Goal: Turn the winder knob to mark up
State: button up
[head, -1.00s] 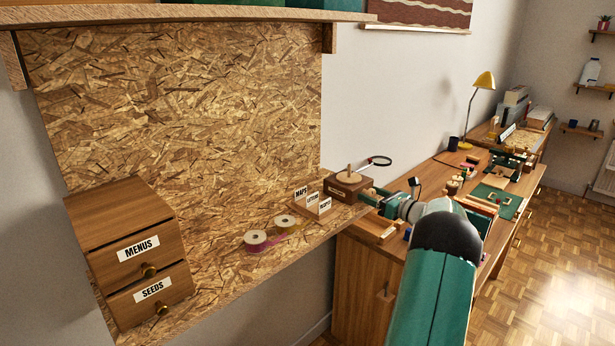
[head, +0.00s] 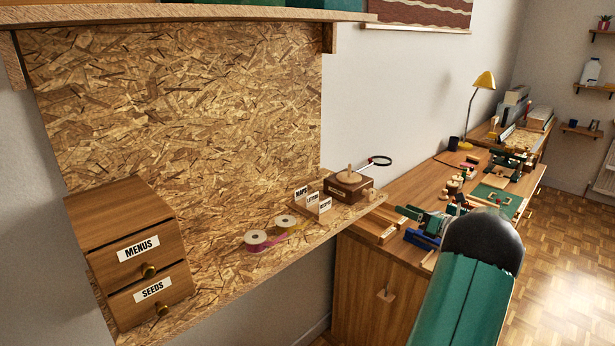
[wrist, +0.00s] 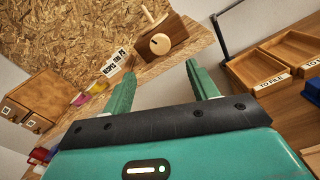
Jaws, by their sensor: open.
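The winder (head: 347,187) is a dark wooden box with an upright pale peg on top, at the right end of the chipboard shelf. In the wrist view the winder (wrist: 170,44) shows a round pale knob (wrist: 160,44) on its front face. A small dark mark shows on the knob, but its exact direction is too small to tell. My gripper (wrist: 162,72) is open and empty, with its green fingers apart below the knob in the picture and not touching it. In the head view my gripper (head: 418,214) is right of the winder, over the desk side.
On the shelf (head: 225,270) are tape rolls (head: 256,240), a labelled card holder (head: 316,206) and a drawer box (head: 135,250). The desk (head: 350,270) at right holds trays (wrist: 290,47) and several small things.

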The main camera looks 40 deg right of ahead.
jog(key=w+a+f+n+g, duration=0.2)
jog(key=a+n+g, duration=0.3)
jog(key=a, duration=0.1)
jog(key=w+a+f+n+g, duration=0.2)
jog(key=a+f+n+g, duration=0.1)
jog(key=a+n+g, duration=0.25)
jog(key=w+a+r+n+t+h, duration=0.2)
jog(key=w+a+r+n+h, duration=0.2)
jog(key=a+r+n, duration=0.4)
jog(key=w+a+r+n+t+h, duration=0.2)
jog(key=w+a+r+n+h, duration=0.2)
jog(key=a+r+n, duration=0.4)
notch_tip(320, 180, up, 4)
jog(key=n+h, duration=0.1)
jog(key=n, duration=0.8)
jog(key=shift+w+a, duration=0.15)
jog(key=shift+w, duration=0.2)
jog(key=shift+r, duration=0.1)
